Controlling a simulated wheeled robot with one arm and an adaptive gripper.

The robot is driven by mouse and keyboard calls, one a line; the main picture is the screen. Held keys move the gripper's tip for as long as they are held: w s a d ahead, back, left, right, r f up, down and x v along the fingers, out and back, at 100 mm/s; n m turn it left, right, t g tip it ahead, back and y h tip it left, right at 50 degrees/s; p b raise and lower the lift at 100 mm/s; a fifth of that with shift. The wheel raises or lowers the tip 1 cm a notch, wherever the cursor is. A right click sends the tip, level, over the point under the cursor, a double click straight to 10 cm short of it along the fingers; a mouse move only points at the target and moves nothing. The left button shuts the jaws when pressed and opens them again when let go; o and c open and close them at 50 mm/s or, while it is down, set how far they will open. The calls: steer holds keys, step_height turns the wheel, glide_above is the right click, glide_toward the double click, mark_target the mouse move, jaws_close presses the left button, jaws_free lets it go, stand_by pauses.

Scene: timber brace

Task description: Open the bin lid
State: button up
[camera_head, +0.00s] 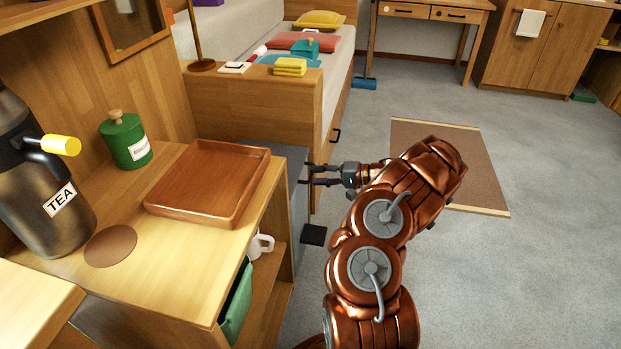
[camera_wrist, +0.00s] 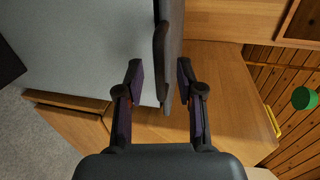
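The grey bin (camera_head: 297,205) stands on the floor between the counter and the bed's end, with a black pedal (camera_head: 313,235) at its foot. In the wrist view its pale grey front (camera_wrist: 85,50) fills the upper left. The darker lid edge (camera_wrist: 175,40) with a dark lip (camera_wrist: 161,55) runs down beside it. The lid looks closed. My gripper (camera_head: 308,175) is at the bin's upper front edge. In the wrist view its fingers (camera_wrist: 161,82) are apart, one on each side of the lip, with gaps showing. Contact is not visible.
The counter (camera_head: 190,250) left of the bin holds a wooden tray (camera_head: 205,180), a green canister (camera_head: 125,138) and a tea dispenser (camera_head: 45,180). A white mug (camera_head: 262,244) sits on the shelf below. The bed's wooden end (camera_head: 250,105) stands behind.

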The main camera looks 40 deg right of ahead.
steer(key=shift+b+x, duration=0.3)
steer(key=shift+x, duration=1.2)
steer(key=shift+s, duration=0.1)
jaws_close()
